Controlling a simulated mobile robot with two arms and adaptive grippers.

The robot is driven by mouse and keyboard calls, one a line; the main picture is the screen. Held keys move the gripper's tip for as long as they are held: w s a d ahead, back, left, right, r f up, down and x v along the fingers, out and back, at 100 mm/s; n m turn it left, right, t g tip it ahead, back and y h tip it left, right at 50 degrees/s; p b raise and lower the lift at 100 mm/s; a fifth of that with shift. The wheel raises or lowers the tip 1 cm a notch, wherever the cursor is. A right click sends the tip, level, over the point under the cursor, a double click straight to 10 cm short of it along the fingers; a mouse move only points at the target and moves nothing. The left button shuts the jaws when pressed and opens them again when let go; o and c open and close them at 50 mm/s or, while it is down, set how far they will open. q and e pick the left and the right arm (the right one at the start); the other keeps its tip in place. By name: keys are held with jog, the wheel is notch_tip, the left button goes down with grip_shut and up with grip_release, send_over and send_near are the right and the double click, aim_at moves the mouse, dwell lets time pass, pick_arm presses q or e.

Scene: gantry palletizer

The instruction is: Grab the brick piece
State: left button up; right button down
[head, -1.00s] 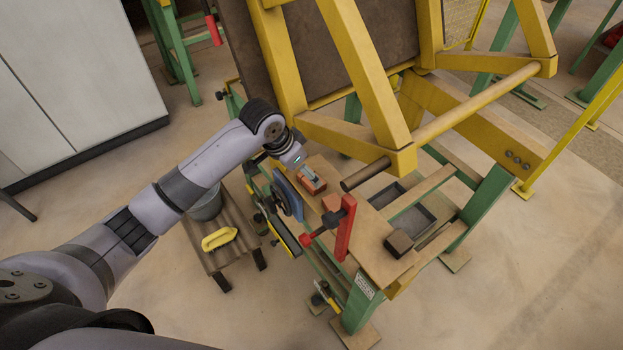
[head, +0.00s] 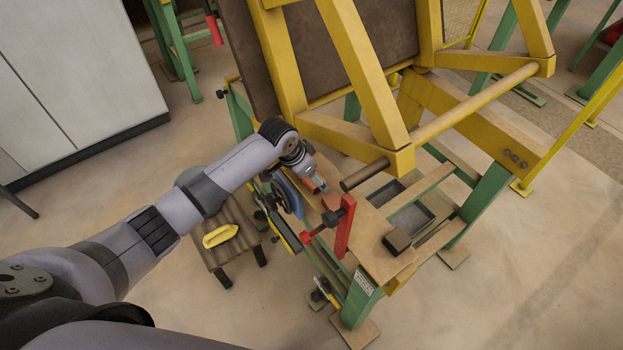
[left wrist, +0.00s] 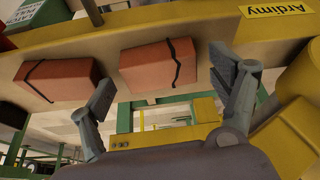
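Two orange-red bricks with dark lines across them rest on a wooden board. In the left wrist view one brick (left wrist: 158,66) lies in front of the space between my left gripper's fingers (left wrist: 167,78), and the other brick (left wrist: 55,80) is to the left, beyond the left finger. The fingers are spread wide and nothing is held between them. In the head view my left gripper (head: 317,184) is at the board's left part, and one brick (head: 322,186) is mostly hidden by it. My right gripper is not in view.
A red clamp (head: 345,225) stands on the board close to the gripper. Yellow frame beams (head: 365,75) rise just behind. A low slatted stand with a yellow brush-like item (head: 220,236) is at left.

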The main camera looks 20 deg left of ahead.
pick_arm(q)
jog(key=c, duration=1.2)
jog(key=shift+o, duration=0.2)
jog(key=shift+r, duration=0.1)
